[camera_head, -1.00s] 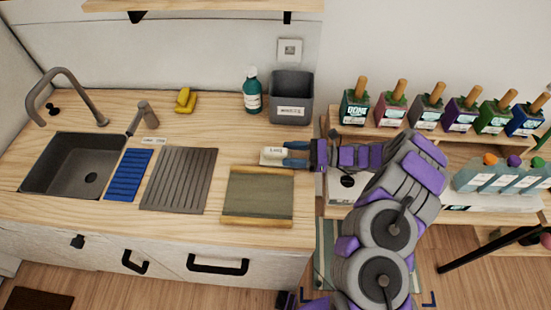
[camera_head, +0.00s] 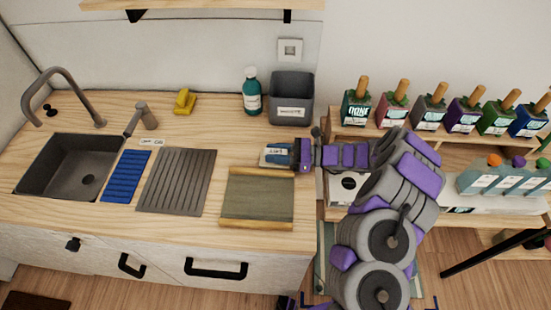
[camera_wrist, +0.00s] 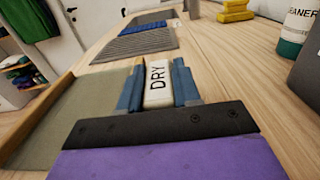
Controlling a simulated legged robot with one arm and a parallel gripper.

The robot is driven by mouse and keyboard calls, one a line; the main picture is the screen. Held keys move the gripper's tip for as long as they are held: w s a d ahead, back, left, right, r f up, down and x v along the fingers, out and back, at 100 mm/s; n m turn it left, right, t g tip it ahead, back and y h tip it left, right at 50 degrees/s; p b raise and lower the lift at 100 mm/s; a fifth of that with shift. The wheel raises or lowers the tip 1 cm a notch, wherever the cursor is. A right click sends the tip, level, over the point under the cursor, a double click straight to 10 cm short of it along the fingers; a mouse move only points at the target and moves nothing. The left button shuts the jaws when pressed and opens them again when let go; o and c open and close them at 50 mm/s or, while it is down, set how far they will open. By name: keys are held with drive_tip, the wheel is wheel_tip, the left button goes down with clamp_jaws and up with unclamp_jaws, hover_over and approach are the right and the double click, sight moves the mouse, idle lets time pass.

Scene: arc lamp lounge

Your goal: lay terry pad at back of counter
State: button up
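A small pale pad marked "DRY" (camera_head: 272,156) lies on the right part of the counter, behind the olive board. I take it for the terry pad. It also shows in the wrist view (camera_wrist: 158,84), between my two blue fingers. My gripper (camera_head: 278,155) reaches in from the right, low over the counter, with a finger along each side of the pad. The fingers look spread about as wide as the pad, with at most narrow gaps. Firm contact cannot be made out. The gripper hides the pad's right end in the head view.
An olive board with wooden edges (camera_head: 257,196) lies in front of the pad. A grey bin (camera_head: 291,97) and teal bottle (camera_head: 252,92) stand behind it. The counter between sponge and bottle is clear.

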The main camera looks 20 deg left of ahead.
clamp_jaws()
